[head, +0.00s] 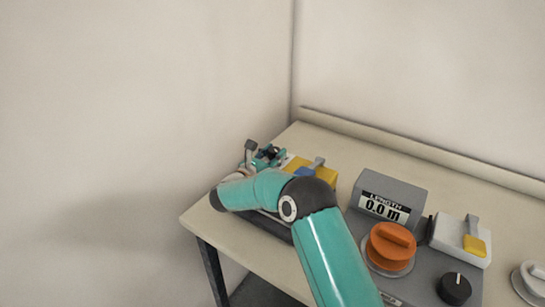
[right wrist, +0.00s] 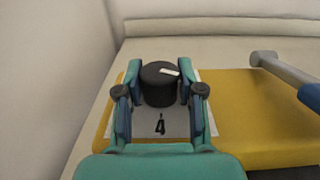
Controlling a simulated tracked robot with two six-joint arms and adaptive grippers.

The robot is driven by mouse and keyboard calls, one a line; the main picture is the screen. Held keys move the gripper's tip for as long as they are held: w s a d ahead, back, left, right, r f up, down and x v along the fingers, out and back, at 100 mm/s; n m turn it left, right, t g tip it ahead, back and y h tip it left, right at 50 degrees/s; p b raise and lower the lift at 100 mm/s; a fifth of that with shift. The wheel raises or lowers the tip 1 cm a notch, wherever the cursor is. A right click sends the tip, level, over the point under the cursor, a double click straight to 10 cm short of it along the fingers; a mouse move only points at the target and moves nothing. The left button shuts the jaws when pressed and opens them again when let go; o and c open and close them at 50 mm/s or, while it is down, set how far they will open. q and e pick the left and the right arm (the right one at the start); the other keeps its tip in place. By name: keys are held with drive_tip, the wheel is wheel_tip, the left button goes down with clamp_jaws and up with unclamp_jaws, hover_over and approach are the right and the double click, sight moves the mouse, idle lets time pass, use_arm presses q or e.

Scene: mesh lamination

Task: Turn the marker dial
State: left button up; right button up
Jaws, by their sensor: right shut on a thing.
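The marker dial (right wrist: 159,88) is a black round knob with a white pointer line on its top, toward the right in the right wrist view. It stands on a pale plate (right wrist: 178,124) set on a yellow block (right wrist: 262,132). My right gripper (right wrist: 160,78) is shut on the dial, one finger on each side. In the head view my right gripper (head: 269,155) is small at the table's far left end, and the dial is mostly hidden there. A small black mark shows on the plate in front of the dial. My left gripper is not in view.
A grey lever with a blue base (right wrist: 290,78) stands right of the dial. Along the table (head: 460,178) are a grey length display reading 0.0 m (head: 388,200), an orange knob (head: 391,247), a black knob (head: 454,289) and a white box (head: 450,236). Walls stand behind and left.

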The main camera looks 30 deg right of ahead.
drive_tip(key=shift+r+m+g+h, duration=0.1)
drive_tip(key=shift+m+g+h, duration=0.2)
drive_tip(key=shift+m+g, duration=0.3)
drive_tip(key=o, duration=1.2)
drive_tip(key=shift+c, duration=0.2)
drive_tip(key=shift+a, duration=0.3)
drive_tip(key=v, duration=1.1)
drive_tip(key=shift+s+a, duration=0.1)
drive_tip(key=shift+a, duration=0.1)
